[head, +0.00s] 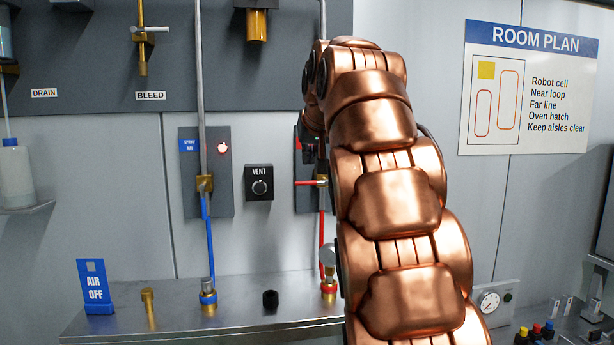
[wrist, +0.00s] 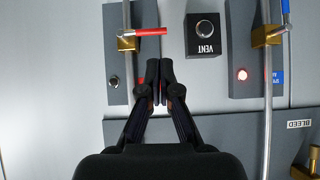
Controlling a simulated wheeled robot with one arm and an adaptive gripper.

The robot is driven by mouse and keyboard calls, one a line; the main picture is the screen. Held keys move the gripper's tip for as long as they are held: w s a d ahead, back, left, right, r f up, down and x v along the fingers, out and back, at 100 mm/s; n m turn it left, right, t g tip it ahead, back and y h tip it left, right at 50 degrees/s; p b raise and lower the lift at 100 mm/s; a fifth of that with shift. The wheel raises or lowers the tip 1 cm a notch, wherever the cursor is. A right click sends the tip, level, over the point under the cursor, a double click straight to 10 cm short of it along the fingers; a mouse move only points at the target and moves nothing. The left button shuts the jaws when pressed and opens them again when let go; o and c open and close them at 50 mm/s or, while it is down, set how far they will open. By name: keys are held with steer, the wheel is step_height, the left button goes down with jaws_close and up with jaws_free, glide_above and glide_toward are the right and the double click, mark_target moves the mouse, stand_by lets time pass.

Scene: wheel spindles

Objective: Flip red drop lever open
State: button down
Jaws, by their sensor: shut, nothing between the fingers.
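The red drop lever (wrist: 150,31) sticks out sideways from a brass valve (wrist: 127,43) in the wrist view, square to its grey pipe. The head view shows the same lever (head: 309,183) level, pointing left from the pipe. My gripper (wrist: 160,68) is shut and empty. In the wrist view its fingertips lie a little below the lever in the picture, with a gap between them.
The VENT knob box (head: 259,182) is just left of the red lever in the head view. Further left is the SPRAY AIR panel (head: 222,172) with a lit red light.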

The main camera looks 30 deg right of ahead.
steer(key=shift+w+d+r+t+h, duration=0.15)
steer(key=shift+d+r, duration=0.15)
steer(key=shift+r, duration=0.25)
steer(key=shift+w+d+r+t+h, duration=0.1)
steer(key=shift+d+r+t, duration=0.15)
steer(key=shift+r, duration=0.25)
steer(key=shift+w+d+r+t+h, duration=0.1)
steer(key=shift+d+r, duration=0.25)
steer(key=shift+r, duration=0.2)
steer(key=p, duration=0.2)
glide_above(310, 182)
steer(key=s+a, duration=0.2)
step_height(310, 182, down, 6)
steer(key=shift+w+d+f, duration=0.1)
steer(key=shift+w+f, duration=0.1)
steer(key=shift+f, duration=0.7)
steer(key=shift+w+d+f, duration=0.1)
steer(key=shift+w+f, duration=0.1)
steer(key=shift+f, duration=0.65)
